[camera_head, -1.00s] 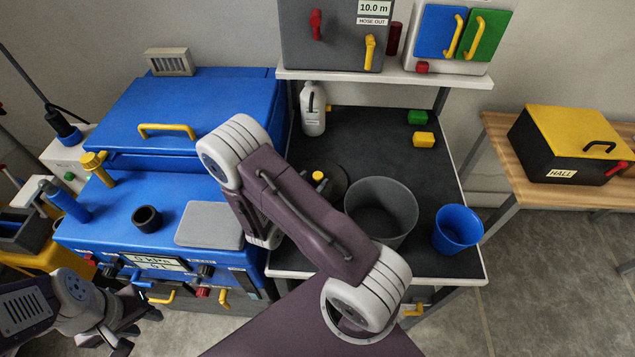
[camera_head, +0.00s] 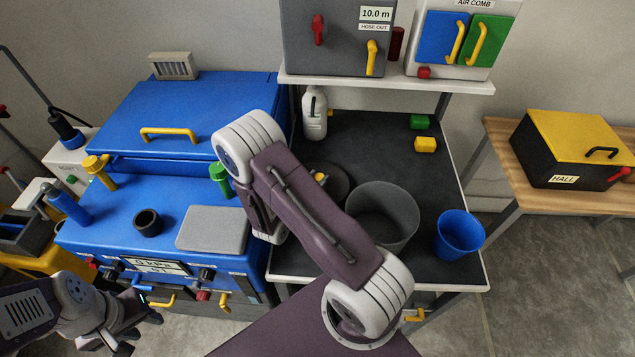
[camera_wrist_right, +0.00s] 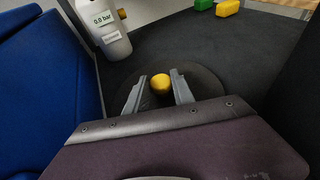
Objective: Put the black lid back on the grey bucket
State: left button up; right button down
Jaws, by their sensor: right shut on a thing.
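The black lid (camera_head: 338,177) is a dark round disc with a yellow knob, on the dark mat left of the bucket. My right arm partly hides it in the head view. In the wrist view the lid (camera_wrist_right: 208,88) lies under my right gripper (camera_wrist_right: 161,90), which is shut on its yellow knob (camera_wrist_right: 160,83). I cannot tell whether the lid is lifted off the mat. The grey bucket (camera_head: 388,205) stands upright with an open top, just right of the lid; my right forearm covers its lower left. My left gripper (camera_head: 138,325) is low at the left, its fingers unclear.
A blue cup (camera_head: 459,233) stands right of the bucket near the front edge. A white bottle (camera_head: 314,115) stands behind the lid. Yellow (camera_head: 425,144) and green (camera_head: 420,121) blocks lie at the back. The blue machine (camera_head: 190,125) is at left.

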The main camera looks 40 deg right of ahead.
aim_at(317, 181)
notch_tip(317, 181, up, 9)
jog(key=shift+f+p, duration=0.15)
jog(key=shift+p, duration=0.6)
